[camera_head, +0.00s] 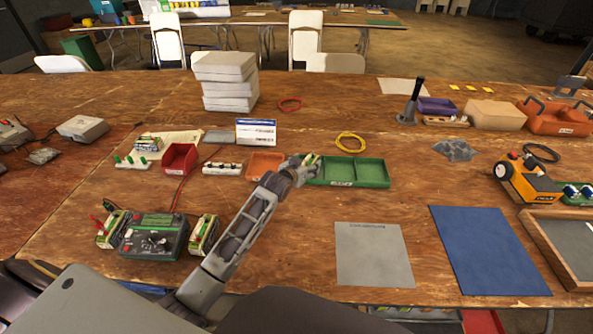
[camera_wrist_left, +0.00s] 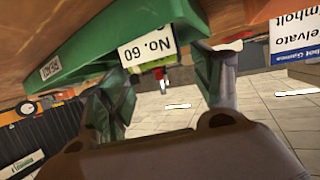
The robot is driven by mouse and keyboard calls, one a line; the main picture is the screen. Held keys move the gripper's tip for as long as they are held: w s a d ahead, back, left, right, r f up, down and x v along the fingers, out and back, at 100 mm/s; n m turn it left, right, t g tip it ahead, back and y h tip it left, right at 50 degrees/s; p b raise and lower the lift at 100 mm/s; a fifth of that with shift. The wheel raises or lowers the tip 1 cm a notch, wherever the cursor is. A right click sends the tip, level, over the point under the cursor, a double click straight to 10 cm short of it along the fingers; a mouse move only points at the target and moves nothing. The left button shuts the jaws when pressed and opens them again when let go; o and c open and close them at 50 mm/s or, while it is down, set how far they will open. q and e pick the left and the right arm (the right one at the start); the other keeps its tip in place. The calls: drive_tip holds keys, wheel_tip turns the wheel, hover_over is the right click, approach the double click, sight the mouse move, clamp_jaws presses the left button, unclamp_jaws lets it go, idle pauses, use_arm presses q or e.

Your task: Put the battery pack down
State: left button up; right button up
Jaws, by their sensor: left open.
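My left gripper (camera_head: 303,165) is over the left end of a green two-compartment tray (camera_head: 375,173). A small pale and yellow-green battery pack (camera_head: 312,159) shows at its fingers, partly hidden by them. In the left wrist view the open fingers (camera_wrist_left: 162,80) stand on either side of the pack, whose white "No. 60" label (camera_wrist_left: 148,50) faces the camera. The pack appears to be in the tray's left compartment; whether the fingers touch it I cannot tell. The tray's wall (camera_wrist_left: 90,58) also shows there. My right gripper is not in view.
A grey-green charger (camera_head: 153,238) with a pack on each side stands at the front left. An orange tray (camera_head: 265,164) is just left of my gripper. A yellow cable ring (camera_head: 351,142) lies behind the green tray. A grey mat (camera_head: 374,255) and blue mat (camera_head: 489,252) are bare.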

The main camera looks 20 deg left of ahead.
use_arm(q)
drive_tip(key=shift+v, duration=0.9)
drive_tip(key=v, duration=0.4)
drive_tip(key=shift+p, duration=0.4)
drive_tip(key=shift+s+a+r, duration=0.1)
drive_tip(key=shift+s+r, duration=0.2)
drive_tip(key=shift+s, duration=0.35)
drive_tip(key=shift+s+r, duration=0.1)
drive_tip(key=shift+s, duration=0.2)
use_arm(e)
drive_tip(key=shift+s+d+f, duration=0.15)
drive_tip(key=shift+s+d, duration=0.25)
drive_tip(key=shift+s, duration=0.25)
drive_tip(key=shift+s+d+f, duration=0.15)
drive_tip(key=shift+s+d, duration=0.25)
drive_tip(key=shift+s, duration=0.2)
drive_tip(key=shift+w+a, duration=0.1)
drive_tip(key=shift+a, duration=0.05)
